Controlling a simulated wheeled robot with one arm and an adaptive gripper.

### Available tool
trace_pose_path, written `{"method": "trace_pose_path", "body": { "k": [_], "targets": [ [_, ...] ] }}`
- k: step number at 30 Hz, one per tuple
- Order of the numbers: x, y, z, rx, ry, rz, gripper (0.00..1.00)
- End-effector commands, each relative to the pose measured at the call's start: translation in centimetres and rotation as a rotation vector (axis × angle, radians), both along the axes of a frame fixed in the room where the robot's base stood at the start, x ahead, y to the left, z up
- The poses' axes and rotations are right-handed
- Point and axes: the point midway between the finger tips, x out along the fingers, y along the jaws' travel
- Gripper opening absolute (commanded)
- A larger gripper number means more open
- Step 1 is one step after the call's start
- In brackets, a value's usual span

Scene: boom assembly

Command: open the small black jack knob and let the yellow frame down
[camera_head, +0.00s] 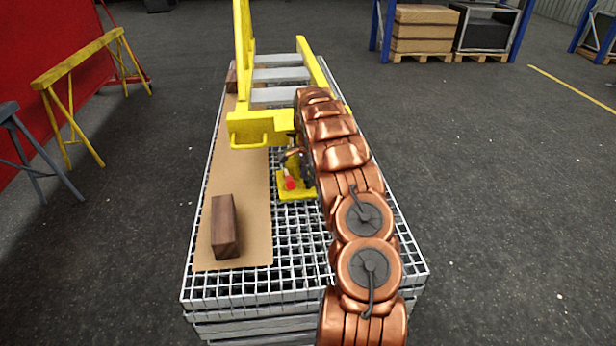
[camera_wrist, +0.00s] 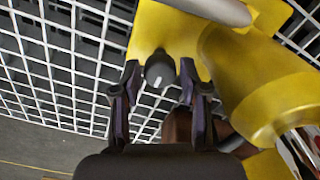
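The small black jack knob (camera_wrist: 159,70) shows in the wrist view, a round dark knob with a pale mark, against yellow jack metal (camera_wrist: 170,30). My gripper (camera_wrist: 160,76) is open, with one dark finger on each side of the knob and a visible gap to each. In the head view my copper arm hides most of the gripper and the knob. The yellow frame (camera_head: 243,60) stands raised at the back of the grating, with a yellow crosspiece (camera_head: 258,128) at its near end. The yellow jack base (camera_head: 297,193) sits on the grating below it.
A brown wooden block (camera_head: 224,226) lies on a cardboard sheet (camera_head: 240,180) on the grating table (camera_head: 290,285). Yellow (camera_head: 75,75) and grey (camera_head: 35,150) trestles stand at left.

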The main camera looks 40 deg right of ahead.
Motion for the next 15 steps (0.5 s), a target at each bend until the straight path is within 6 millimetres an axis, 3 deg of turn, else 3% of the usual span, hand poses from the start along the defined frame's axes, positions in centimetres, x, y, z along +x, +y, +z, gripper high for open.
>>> {"method": "trace_pose_path", "body": {
  "k": [1,11,15],
  "targets": [
    [0.0,0.01,0.0,0.0,0.0,0.0,0.36],
    [-0.01,0.01,0.0,0.0,0.001,0.0,0.02],
    [0.01,0.03,-0.01,0.0,0.001,0.004,0.0]
  ]
}}
